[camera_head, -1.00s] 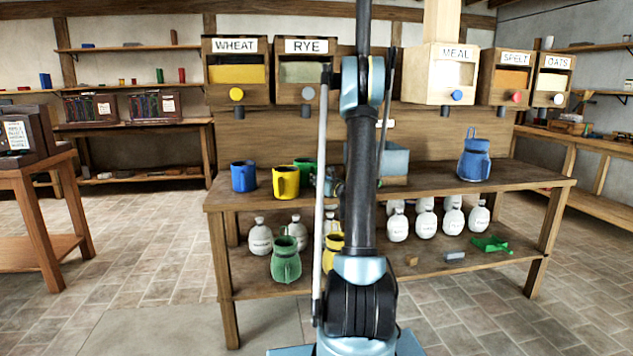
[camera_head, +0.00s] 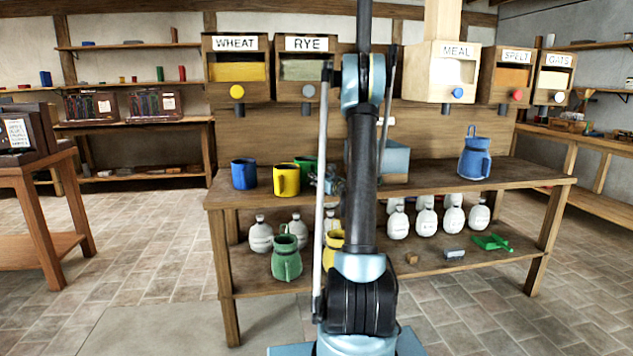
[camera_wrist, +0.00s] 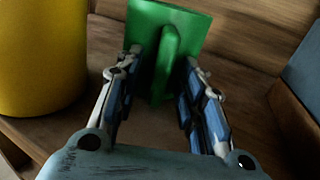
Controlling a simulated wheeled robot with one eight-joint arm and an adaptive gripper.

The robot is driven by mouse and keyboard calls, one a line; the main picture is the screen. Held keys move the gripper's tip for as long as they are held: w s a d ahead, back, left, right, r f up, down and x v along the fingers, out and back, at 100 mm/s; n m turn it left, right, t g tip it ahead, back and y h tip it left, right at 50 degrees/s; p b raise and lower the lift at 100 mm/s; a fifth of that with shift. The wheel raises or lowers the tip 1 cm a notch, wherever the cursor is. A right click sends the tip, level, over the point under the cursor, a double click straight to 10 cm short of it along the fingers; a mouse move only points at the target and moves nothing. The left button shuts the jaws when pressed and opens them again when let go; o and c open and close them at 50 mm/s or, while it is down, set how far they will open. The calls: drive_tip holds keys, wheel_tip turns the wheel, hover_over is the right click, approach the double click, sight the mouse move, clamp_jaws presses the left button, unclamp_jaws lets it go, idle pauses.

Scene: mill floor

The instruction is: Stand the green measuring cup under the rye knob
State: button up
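The green measuring cup (camera_head: 308,164) stands on the bench top, partly hidden behind the yellow cup (camera_head: 286,181) and my gripper (camera_head: 326,181). In the wrist view the green cup (camera_wrist: 190,30) is straight ahead, its upright handle (camera_wrist: 166,62) between my two fingers (camera_wrist: 163,58). Gaps show on both sides of the handle, so the fingers look open around it and not closed on it. The grey rye knob (camera_head: 308,91) is on the front of the RYE bin (camera_head: 302,70), above the green cup. My arm hides part of the bench.
A blue cup (camera_head: 244,174) stands left of the yellow cup, which also fills the left of the wrist view (camera_wrist: 42,55). A blue-grey box (camera_head: 395,160) is to the right. A blue jug (camera_head: 475,158) stands farther right. A green jug (camera_head: 286,260) is on the lower shelf.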

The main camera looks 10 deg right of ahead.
drive_tip(key=v, duration=1.2)
drive_tip(key=s+a+n+g, duration=0.9)
drive_tip(key=s+a+n, duration=0.6)
drive_tip(key=s+n, duration=0.25)
drive_tip(key=s+d+f+n+g+h, duration=0.1)
drive_tip(key=s+d+f+n+h, duration=0.1)
drive_tip(key=s, duration=0.7)
drive_tip(key=s+d+f+n+g+h, duration=0.2)
drive_tip(key=s+f+n, duration=0.2)
drive_tip(key=s+n, duration=0.3)
drive_tip(key=s+d+f+n+g+h, duration=0.1)
drive_tip(key=s+n, duration=0.4)
drive_tip(key=s, duration=0.5)
drive_tip(key=shift+s+d+f+g+h, duration=0.4)
drive_tip(key=shift+f+g+h, duration=0.3)
drive_tip(key=shift+f+h, duration=0.25)
